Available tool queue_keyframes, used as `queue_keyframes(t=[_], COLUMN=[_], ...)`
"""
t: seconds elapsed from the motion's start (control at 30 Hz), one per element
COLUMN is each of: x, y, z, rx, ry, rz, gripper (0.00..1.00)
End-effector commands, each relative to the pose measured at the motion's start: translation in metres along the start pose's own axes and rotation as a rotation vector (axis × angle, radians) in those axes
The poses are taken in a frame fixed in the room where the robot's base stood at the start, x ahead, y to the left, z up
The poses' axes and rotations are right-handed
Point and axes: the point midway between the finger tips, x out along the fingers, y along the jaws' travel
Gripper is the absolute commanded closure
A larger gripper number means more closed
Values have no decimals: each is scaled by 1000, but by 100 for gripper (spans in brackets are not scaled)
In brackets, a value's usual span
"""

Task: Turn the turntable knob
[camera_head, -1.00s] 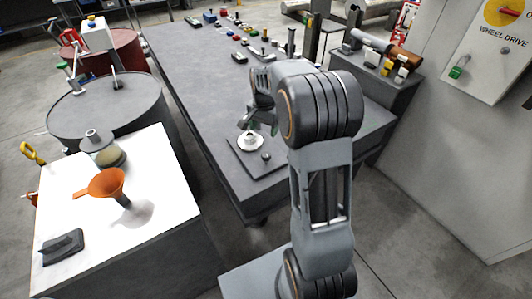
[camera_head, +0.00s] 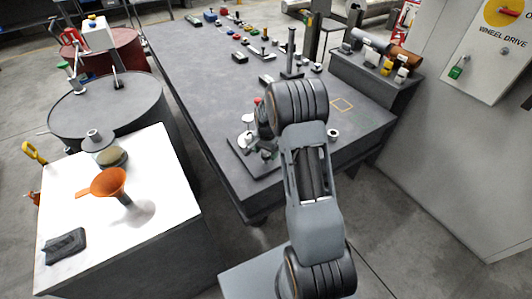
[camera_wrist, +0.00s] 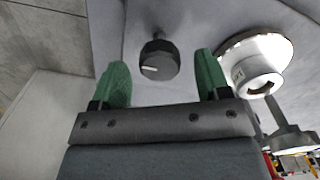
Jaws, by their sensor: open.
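The dark knob (camera_wrist: 158,60), with a white mark on its face, shows in the wrist view between and beyond my fingertips. My gripper (camera_wrist: 162,78) is open, with one green fingertip on each side of the knob; contact cannot be told. To the right, a white cylindrical piece (camera_wrist: 253,75) sits on a pale round disc, the turntable (camera_wrist: 284,50). In the head view the turntable's dark base plate (camera_head: 238,158) lies at the near left edge of the grey table, a white part (camera_head: 247,139) on it. My arm partly covers this area, and the knob is not clear there.
The long grey table (camera_head: 205,70) carries several small parts toward its far end. A dark upright post (camera_head: 291,50) stands behind my arm. A white-topped cabinet (camera_head: 75,190) with an orange funnel (camera_head: 108,184) is at left. A small ring (camera_head: 333,134) lies right of my arm.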

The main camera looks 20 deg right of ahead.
Motion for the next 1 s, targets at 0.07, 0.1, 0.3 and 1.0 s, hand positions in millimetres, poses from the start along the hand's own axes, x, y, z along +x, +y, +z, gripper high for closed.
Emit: queue_keyframes(t=[0.07, 0.1, 0.3, 1.0], x=[5, 7, 9, 9], y=[0, 0, 0, 0], z=[0, 0, 0, 0], rx=[0, 0, 0, 0], ry=[-1, -1, 0, 0], rz=[1, 1, 0, 0], gripper=[30, 30, 30, 80])
